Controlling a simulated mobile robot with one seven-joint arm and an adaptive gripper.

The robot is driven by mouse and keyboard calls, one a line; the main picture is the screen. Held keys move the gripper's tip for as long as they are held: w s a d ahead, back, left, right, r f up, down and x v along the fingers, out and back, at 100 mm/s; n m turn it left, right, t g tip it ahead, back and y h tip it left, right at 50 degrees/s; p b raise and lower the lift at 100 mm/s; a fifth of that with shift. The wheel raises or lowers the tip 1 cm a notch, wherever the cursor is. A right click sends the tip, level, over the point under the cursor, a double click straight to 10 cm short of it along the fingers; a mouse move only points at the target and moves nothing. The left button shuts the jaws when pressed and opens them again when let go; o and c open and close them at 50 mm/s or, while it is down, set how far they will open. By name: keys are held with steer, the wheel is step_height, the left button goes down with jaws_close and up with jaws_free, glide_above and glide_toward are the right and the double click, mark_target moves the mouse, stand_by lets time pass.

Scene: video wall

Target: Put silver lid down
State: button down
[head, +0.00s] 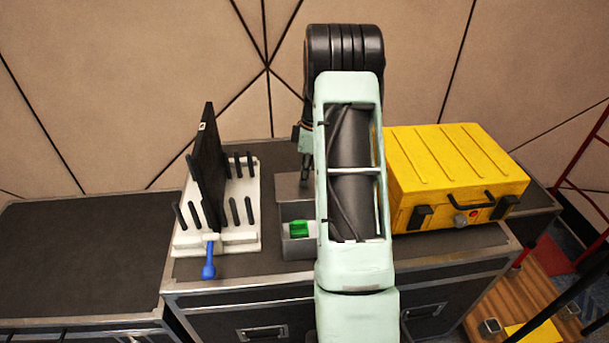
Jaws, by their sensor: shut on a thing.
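The silver lid (288,188) is a flat grey plate at the rear of a small grey box (298,212). My gripper (305,184) points down at the lid and is shut on it. The fingertips are small here and partly hidden by my arm, so the exact grip is hard to see. I cannot tell whether the lid touches the box or the case top below. The box is open at its front part, and a green object (299,229) shows inside. My arm hides the right side of the box and lid.
A white rack (248,215) with black pegs holds an upright black panel (208,165) on the left. A blue-handled tool (209,262) lies at its front. A yellow case (455,170) stands right. The dark case top (80,250) at far left is clear.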

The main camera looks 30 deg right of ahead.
mark_target(309, 185)
steer(key=shift+f, duration=0.2)
steer(key=c, duration=1.8)
jaws_free()
step_height(309, 185, up, 12)
steer(key=d+p, duration=0.1)
steer(key=shift+s+r, duration=0.2)
steer(key=shift+s, duration=0.25)
steer(key=shift+d, duration=0.1)
